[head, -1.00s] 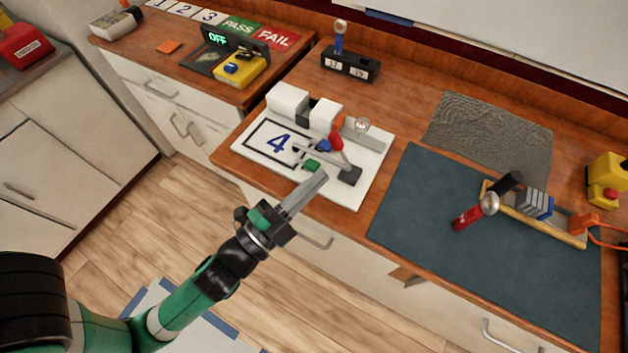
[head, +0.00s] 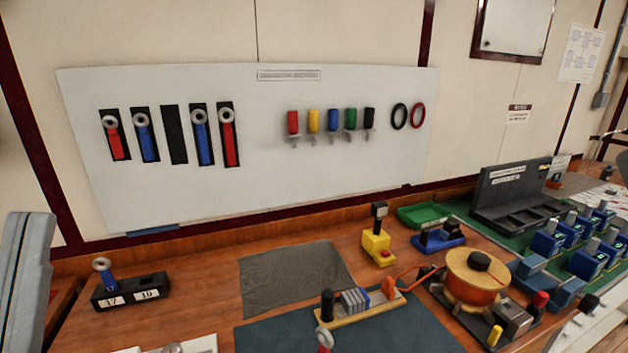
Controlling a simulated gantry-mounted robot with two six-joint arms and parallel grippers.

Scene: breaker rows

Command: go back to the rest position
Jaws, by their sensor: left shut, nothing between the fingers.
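The grey fingers of my left gripper (head: 24,285) stand upright at the far left edge, close to the camera and cut off by the frame. They are shut with nothing seen between them, and no object touches them. The rest of that arm is out of frame. To their right, apart from them, a black holder (head: 132,291) stands on the wooden bench with a blue-handled ring tool (head: 105,272) upright in it. My right gripper is not in view.
A white wall board (head: 270,190) carries red and blue ring-ended tools and coloured handles. On the bench are a grey mat (head: 295,278), a blue-grey mat (head: 400,330), a wooden rail with blocks (head: 360,308), a yellow box (head: 377,248) and an orange-topped reel (head: 478,275). Blue breakers (head: 545,245) stand at right.

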